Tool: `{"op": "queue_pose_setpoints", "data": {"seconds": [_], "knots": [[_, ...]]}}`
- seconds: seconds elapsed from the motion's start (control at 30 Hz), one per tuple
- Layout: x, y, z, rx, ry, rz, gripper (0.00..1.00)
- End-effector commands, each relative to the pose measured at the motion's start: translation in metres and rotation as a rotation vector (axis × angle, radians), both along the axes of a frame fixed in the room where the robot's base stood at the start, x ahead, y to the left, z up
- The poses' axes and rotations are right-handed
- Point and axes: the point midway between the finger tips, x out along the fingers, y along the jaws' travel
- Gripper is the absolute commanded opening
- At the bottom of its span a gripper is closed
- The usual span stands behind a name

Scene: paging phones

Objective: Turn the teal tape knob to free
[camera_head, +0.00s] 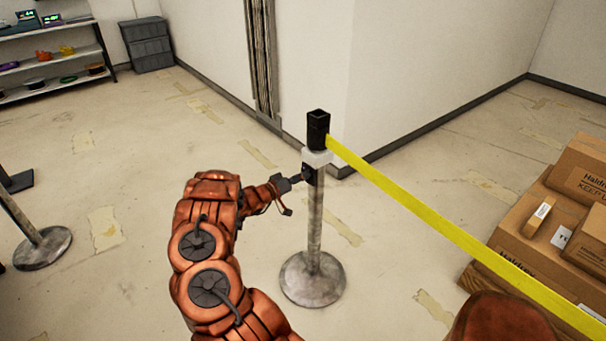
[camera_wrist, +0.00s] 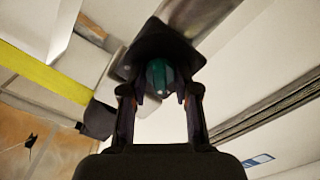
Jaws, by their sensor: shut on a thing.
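The teal knob (camera_wrist: 160,78) sits on a dark plate (camera_wrist: 158,46) in the wrist view, between my two fingers, with a pale mark on its front. My gripper (camera_wrist: 161,98) is shut on it. In the head view my gripper (camera_head: 300,179) reaches the left side of the post (camera_head: 315,215), just below its white collar, and the knob is hidden there. The post stands upright on a round base, with a black head (camera_head: 318,128). A yellow tape (camera_head: 430,214) runs from the head to the lower right; it also shows in the wrist view (camera_wrist: 48,78).
Cardboard boxes (camera_head: 540,245) are stacked at the right, below the tape. Another post base (camera_head: 42,248) stands at the left. A wall corner is behind the post. Shelves (camera_head: 50,62) and grey bins (camera_head: 147,43) are at the back left. The floor around the post is clear.

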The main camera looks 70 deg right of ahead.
Motion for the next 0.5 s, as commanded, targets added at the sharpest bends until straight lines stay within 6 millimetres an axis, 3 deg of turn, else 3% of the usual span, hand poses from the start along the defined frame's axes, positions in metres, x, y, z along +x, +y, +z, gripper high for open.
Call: {"op": "queue_pose_setpoints", "data": {"seconds": [0.5], "knots": [[0.0014, -0.0002, 0.0002, 0.05, 0.088, 0.002, 0.0]]}}
